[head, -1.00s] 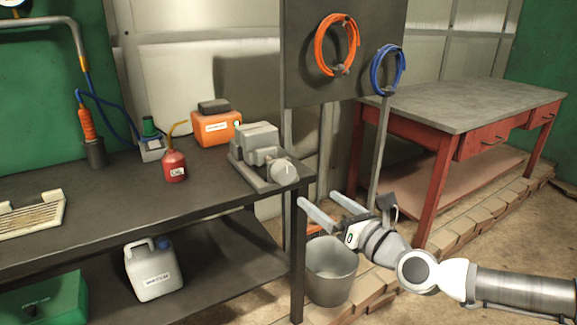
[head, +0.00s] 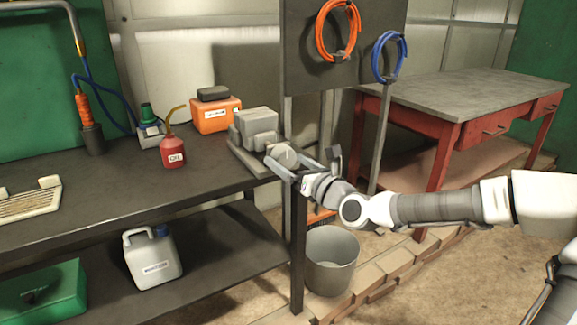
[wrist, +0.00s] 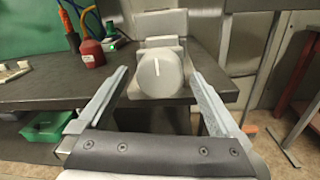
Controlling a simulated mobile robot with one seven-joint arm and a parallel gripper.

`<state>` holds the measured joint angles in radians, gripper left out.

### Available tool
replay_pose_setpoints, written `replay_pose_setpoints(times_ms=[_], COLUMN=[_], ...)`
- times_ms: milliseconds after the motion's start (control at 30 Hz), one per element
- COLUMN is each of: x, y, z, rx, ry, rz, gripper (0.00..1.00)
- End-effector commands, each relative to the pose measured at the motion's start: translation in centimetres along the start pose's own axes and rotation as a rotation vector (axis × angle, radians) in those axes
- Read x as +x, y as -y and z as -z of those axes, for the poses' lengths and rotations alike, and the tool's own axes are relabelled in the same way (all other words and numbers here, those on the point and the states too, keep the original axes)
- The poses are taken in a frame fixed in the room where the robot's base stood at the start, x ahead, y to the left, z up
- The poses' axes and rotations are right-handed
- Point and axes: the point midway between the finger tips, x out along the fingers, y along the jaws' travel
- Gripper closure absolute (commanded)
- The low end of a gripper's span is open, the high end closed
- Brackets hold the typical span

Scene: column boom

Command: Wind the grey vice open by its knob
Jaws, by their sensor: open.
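The grey vice (head: 256,128) sits on the dark workbench near its right end. My gripper (head: 282,162) is open at the knob in the head view. In the wrist view its two fingers (wrist: 158,84) stand wide on either side of the knob, with clear gaps and no contact visible. The vice jaws are partly hidden behind the knob in the wrist view.
A red oil can (head: 172,152) and an orange canister (head: 215,115) stand left of the vice. A grey bucket (head: 330,262) is on the floor below my arm. A panel (head: 300,60) with orange and blue hoses rises behind. A red workbench (head: 450,95) stands at right.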

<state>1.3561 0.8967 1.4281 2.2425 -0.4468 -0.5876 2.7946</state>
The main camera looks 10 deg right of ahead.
Motion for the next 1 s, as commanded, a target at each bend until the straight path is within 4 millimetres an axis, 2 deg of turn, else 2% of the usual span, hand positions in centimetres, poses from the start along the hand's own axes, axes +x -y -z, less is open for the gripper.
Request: replay_pose_setpoints(times_ms=[367, 833, 1000], x=[0.45, 0.43, 0.43], y=[-0.01, -0.02, -0.05], z=[-0.06, -0.04, -0.12], rx=[0.0, 0.0, -0.006], ry=[0.0, 0.0, 0.0], rz=[0.0, 0.0, 0.0], gripper=[0.0, 0.85, 0.85])
